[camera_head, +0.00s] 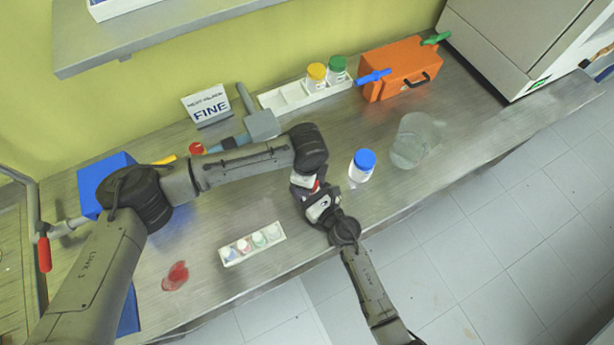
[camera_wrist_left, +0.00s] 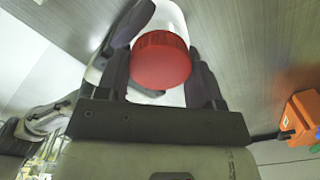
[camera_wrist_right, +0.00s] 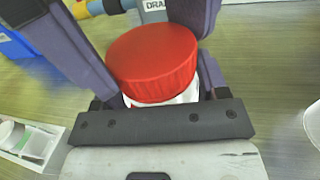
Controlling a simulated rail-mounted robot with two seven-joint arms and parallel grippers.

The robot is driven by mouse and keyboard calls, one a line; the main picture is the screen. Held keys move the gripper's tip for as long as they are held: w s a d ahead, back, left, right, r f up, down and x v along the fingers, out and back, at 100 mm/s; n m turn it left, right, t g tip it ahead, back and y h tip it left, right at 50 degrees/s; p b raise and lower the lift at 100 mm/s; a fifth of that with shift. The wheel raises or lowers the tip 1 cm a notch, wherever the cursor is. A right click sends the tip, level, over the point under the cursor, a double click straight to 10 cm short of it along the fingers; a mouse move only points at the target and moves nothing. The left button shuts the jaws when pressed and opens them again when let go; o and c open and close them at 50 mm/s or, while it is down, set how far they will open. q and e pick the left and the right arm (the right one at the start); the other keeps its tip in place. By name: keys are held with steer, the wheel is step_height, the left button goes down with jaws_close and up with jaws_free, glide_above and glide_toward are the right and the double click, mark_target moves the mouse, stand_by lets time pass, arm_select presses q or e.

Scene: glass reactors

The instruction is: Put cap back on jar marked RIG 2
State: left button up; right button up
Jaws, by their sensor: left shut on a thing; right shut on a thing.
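The red cap (camera_wrist_left: 162,60) lies between the fingers of my left gripper (camera_head: 314,184), which is shut on it. In the right wrist view the red cap (camera_wrist_right: 153,62) covers the top of a white jar (camera_wrist_right: 165,99), between the fingers of my right gripper (camera_head: 318,193). My right gripper is shut on this jar. The two grippers meet over the middle of the bench and hide most of the jar in the head view. I cannot tell whether the cap is seated. No RIG 2 marking is readable.
A blue-capped jar (camera_head: 362,165) and a clear beaker (camera_head: 413,140) stand right of the grippers. A white tray (camera_head: 275,101) holds yellow- and green-capped jars behind. A small white rack (camera_head: 252,244) and a red patch (camera_head: 175,276) lie front left. An orange case (camera_head: 397,70) stands behind.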

arm_select(q)
steer(key=shift+m, duration=0.9)
steer(key=o, duration=1.1)
step_height(320, 180, up, 12)
arm_select(e)
steer(key=o, duration=1.8)
arm_select(q)
steer(key=shift+f+b, duration=0.7)
steer(key=shift+f, duration=0.05)
arm_select(e)
steer(key=v, duration=1.3)
steer(key=shift+s+d, duration=0.3)
